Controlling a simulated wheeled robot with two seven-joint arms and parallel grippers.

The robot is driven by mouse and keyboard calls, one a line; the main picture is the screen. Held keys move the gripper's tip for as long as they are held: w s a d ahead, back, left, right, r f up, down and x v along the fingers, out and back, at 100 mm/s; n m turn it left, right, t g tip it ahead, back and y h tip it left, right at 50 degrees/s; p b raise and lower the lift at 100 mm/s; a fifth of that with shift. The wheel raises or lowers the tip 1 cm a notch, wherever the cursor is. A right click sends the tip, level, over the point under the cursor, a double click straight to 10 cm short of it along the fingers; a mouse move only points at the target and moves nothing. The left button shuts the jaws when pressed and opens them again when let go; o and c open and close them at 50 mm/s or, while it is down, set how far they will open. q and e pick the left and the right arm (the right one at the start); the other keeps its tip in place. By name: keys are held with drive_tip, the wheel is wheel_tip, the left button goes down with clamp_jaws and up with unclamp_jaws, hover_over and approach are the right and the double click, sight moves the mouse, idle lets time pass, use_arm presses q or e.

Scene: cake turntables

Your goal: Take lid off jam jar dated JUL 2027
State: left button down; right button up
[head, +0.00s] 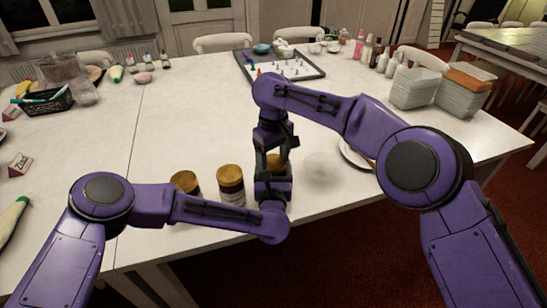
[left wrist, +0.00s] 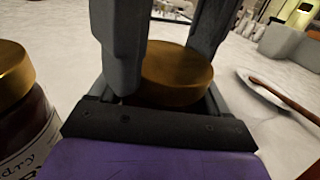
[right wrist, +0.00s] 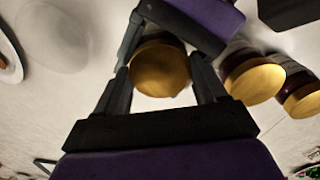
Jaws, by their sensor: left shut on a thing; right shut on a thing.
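A jam jar with a gold lid (head: 278,161) stands near the table's front edge, mostly hidden by my grippers. My left gripper (head: 274,172) is shut on the jar from the front, below the lid. My right gripper (head: 273,150) comes down from above and is shut on the lid, with its fingers on either side of the lid in the left wrist view (left wrist: 176,72) and right wrist view (right wrist: 160,68). The lid appears seated on the jar. The jar's label and date are hidden.
Two more gold-lidded jars stand to the left, a near one (head: 231,185) and a farther one (head: 184,182). A plate (head: 352,154) lies to the right. The table's middle left is clear.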

drive_tip(key=o, duration=1.1)
drive_tip(key=shift+c, duration=0.2)
drive_tip(key=shift+o, duration=0.5)
